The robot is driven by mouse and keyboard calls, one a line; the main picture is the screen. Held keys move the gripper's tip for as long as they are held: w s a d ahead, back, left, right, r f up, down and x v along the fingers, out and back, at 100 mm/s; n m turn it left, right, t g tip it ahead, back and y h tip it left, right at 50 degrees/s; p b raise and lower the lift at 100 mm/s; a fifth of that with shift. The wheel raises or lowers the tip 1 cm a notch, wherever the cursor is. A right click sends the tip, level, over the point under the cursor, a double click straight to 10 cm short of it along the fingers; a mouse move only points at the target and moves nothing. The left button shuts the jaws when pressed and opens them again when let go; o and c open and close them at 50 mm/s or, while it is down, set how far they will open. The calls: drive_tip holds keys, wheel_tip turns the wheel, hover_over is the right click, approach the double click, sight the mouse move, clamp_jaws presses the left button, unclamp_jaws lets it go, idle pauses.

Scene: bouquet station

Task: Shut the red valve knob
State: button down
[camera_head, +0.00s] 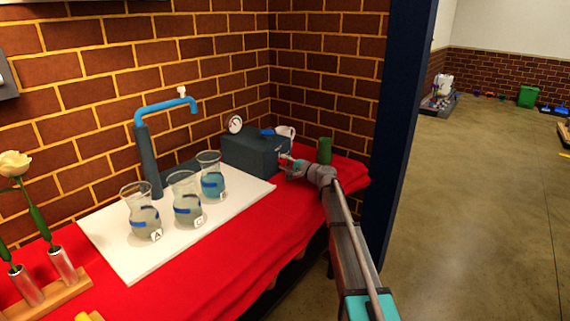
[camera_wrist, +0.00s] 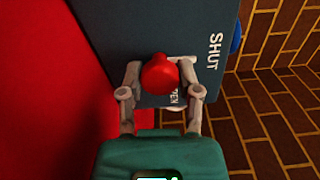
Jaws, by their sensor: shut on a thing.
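The red valve knob (camera_wrist: 159,73) shows in the wrist view, on the face of a dark blue-grey box (camera_wrist: 125,30). My gripper (camera_wrist: 160,76) is shut on the knob, with one finger on each side of it. A label reading "SHUT" is on the box above right of the knob. A second label, partly hidden behind the knob and a finger, shows the letters "PEN". In the head view the box (camera_head: 255,152) stands at the back right of the red-covered table, and my gripper (camera_head: 290,163) reaches its right side. The knob is hidden there.
A round gauge (camera_head: 234,124) is on the box. Three glass vases, including one marked A (camera_head: 142,212), stand on a white board (camera_head: 120,262) near a blue tap (camera_head: 165,105). A brick wall is behind.

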drive_tip(key=shift+s+a+n, duration=0.1)
drive_tip(key=shift+a+n, duration=0.05)
drive_tip(key=shift+n, duration=0.35)
drive_tip(key=shift+c, duration=1.5)
unclamp_jaws()
drive_tip(key=shift+v, duration=6.05)
